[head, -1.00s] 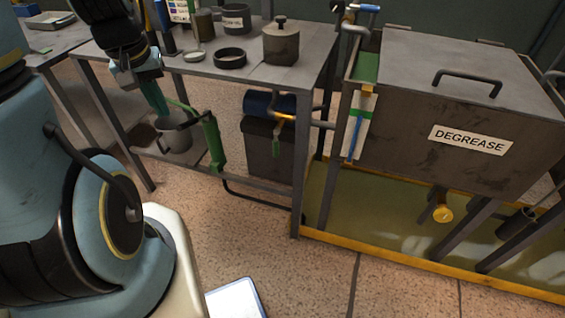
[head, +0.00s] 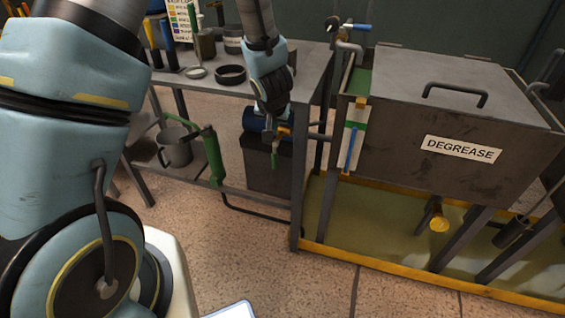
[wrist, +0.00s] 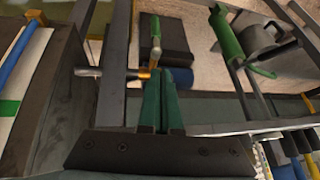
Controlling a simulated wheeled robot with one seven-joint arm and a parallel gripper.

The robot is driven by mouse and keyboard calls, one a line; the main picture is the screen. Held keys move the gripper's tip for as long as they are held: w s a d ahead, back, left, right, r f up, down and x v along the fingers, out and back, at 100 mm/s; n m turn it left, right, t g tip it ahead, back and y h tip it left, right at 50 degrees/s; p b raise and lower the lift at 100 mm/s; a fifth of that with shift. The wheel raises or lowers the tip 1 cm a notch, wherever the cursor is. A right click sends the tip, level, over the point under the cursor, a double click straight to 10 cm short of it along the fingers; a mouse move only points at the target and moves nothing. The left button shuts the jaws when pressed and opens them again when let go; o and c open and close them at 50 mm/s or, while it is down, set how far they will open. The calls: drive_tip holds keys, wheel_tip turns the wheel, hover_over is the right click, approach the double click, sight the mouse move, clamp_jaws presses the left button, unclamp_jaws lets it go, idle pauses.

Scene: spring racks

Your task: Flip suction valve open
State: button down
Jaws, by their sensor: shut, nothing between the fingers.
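The suction valve is a small brass-yellow fitting on a pipe by the bench's right legs, with a green lever handle (head: 274,159) hanging down in the head view. In the wrist view the brass valve body (wrist: 147,74) lies just beyond the fingertips, and its green handle (wrist: 155,28) points to the top of the picture. My gripper (head: 274,138) is in front of the valve and hides part of it. In the wrist view my gripper's green fingers (wrist: 160,78) are together and empty. I cannot tell whether they touch the valve.
A dark tank (head: 268,168) with a blue motor (head: 252,118) sits behind the valve. The bench (head: 305,90) is above and its legs are close by. The DEGREASE tank (head: 455,90) stands right. A green hand pump (head: 213,155) and grey pot (head: 176,148) are left.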

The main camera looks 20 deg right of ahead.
sight(275, 158)
drive_tip(key=s+d+f+m+t+y, duration=0.1)
drive_tip(key=s+d+f+m+y, duration=0.1)
drive_tip(key=s+d+f, duration=0.4)
wheel_tip(275, 158, down, 2)
drive_tip(key=shift+s+f+t, duration=0.25)
drive_tip(key=shift+s+t, duration=0.05)
drive_tip(key=shift+s, duration=0.15)
drive_tip(key=shift+d, duration=0.1)
drive_tip(key=x, duration=0.9)
drive_tip(key=shift+w+f+p, duration=0.1)
drive_tip(key=shift+p, duration=0.2)
drive_tip(key=shift+w+a+f+p, duration=0.1)
drive_tip(key=shift+w+a+p, duration=0.1)
drive_tip(key=shift+w+a, duration=0.3)
drive_tip(key=shift+w+a+f+p, duration=0.1)
drive_tip(key=shift+w+a+p, duration=0.15)
drive_tip(key=shift+w, duration=0.5)
drive_tip(key=shift+w+a+f+p, duration=0.15)
drive_tip(key=shift+w+a, duration=0.25)
drive_tip(key=shift+w, duration=0.2)
